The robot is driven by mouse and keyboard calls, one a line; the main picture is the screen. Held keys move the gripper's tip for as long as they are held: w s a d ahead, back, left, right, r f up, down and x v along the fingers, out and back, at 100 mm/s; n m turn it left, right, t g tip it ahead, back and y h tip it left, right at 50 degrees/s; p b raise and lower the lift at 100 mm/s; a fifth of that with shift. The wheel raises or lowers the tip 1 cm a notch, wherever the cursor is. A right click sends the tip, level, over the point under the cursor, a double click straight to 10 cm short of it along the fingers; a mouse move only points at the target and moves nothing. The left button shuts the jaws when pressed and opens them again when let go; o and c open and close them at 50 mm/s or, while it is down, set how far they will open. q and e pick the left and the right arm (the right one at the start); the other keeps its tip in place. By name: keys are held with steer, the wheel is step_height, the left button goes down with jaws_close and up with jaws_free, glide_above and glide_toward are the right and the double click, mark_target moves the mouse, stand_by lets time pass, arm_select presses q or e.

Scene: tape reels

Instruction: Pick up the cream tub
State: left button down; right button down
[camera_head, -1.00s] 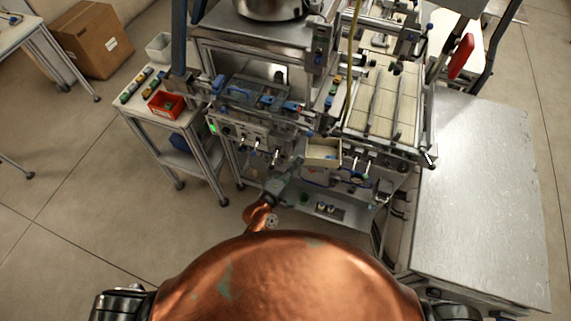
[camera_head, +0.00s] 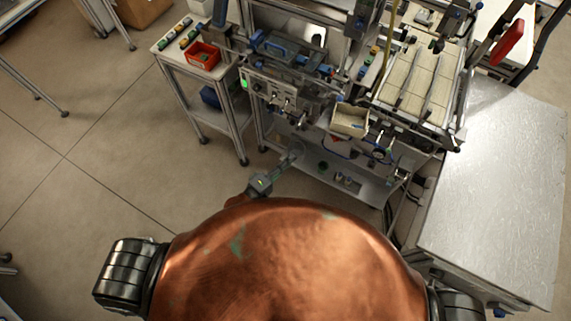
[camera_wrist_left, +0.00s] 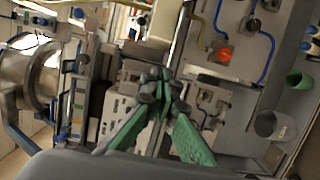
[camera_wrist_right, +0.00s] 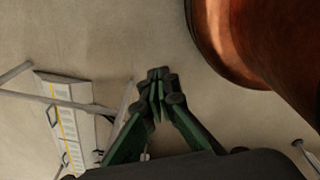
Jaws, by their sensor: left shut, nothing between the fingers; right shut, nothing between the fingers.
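An open cream-coloured tub (camera_head: 350,121) sits at the front of the machine in the head view, below the slatted bed, with something small inside. My left gripper (camera_head: 296,151) is shut and empty, to the left of and below this tub in the picture, apart from it. In the left wrist view its fingertips (camera_wrist_left: 160,85) are together before the machine front. A green cup (camera_wrist_left: 299,80) and a grey cup (camera_wrist_left: 270,124) stand to the right there. My right gripper (camera_wrist_right: 158,76) is shut and empty over bare floor; the head view does not show it.
A side table (camera_head: 173,47) at the left carries a red bin (camera_head: 203,56) and small coloured items. The machine has knobs and a lower shelf (camera_head: 372,190) with small cups. A metal-topped bench (camera_head: 495,190) stands at the right. Floor at left is open.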

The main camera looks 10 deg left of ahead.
arm_select(q)
steer(key=shift+s+a, duration=0.35)
steer(key=shift+s, duration=0.05)
arm_select(e)
steer(key=shift+s, duration=0.2)
steer(key=c, duration=2.7)
jaws_free()
steer(key=shift+a, duration=0.1)
steer(key=shift+c, duration=0.2)
